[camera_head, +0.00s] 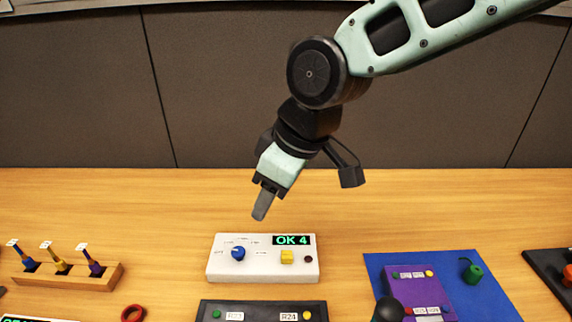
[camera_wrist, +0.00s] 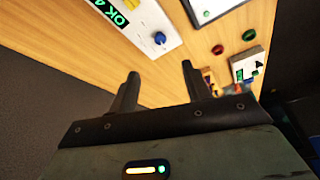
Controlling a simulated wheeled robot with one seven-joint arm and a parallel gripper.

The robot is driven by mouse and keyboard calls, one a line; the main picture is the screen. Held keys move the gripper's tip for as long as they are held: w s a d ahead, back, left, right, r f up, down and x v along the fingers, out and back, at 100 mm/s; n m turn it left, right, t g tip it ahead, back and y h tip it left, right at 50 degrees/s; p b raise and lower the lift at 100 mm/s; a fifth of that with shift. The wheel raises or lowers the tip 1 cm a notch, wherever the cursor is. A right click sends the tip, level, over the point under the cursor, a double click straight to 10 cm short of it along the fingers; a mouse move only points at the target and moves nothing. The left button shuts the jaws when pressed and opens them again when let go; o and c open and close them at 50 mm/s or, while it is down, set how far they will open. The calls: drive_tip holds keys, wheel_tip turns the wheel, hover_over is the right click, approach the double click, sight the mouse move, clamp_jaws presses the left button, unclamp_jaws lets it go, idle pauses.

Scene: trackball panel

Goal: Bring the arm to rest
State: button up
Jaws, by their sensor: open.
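My gripper (camera_head: 262,205) hangs above the wooden table, behind and above a white panel (camera_head: 218,270). The panel carries a blue knob (camera_head: 238,253), a yellow button (camera_head: 287,257) and a small display (camera_head: 291,240) reading "OK 4". In the wrist view my gripper (camera_wrist: 160,84) shows two dark fingers spread apart with nothing between them. The same white panel (camera_wrist: 150,18) lies ahead of the fingers at the top of that view, with its blue knob (camera_wrist: 160,38). The gripper appears apart from the panel.
A wooden rack (camera_head: 70,277) with several colored pieces stands at left. A black panel (camera_head: 262,310) labeled R23 and R24 is in front. A purple panel (camera_head: 432,300) on a blue mat (camera_head: 488,298) sits at right. A red ring (camera_head: 133,313) lies front left. The table's back strip is clear.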

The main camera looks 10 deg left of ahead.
drive_tip(key=s+d+m+h, duration=0.1)
drive_tip(key=s+d, duration=0.3)
drive_tip(key=d, duration=0.4)
drive_tip(key=s+d+f+m+h+p, duration=0.1)
drive_tip(key=s+d+m, duration=0.3)
drive_tip(key=d, duration=0.4)
drive_tip(key=s+d+m+h+p, duration=0.1)
drive_tip(key=s+d+m, duration=0.2)
drive_tip(key=s+d, duration=0.3)
drive_tip(key=shift+s+d+f+g+h, duration=0.2)
drive_tip(key=shift+d+f+g+h, duration=0.2)
drive_tip(key=shift+d, duration=0.7)
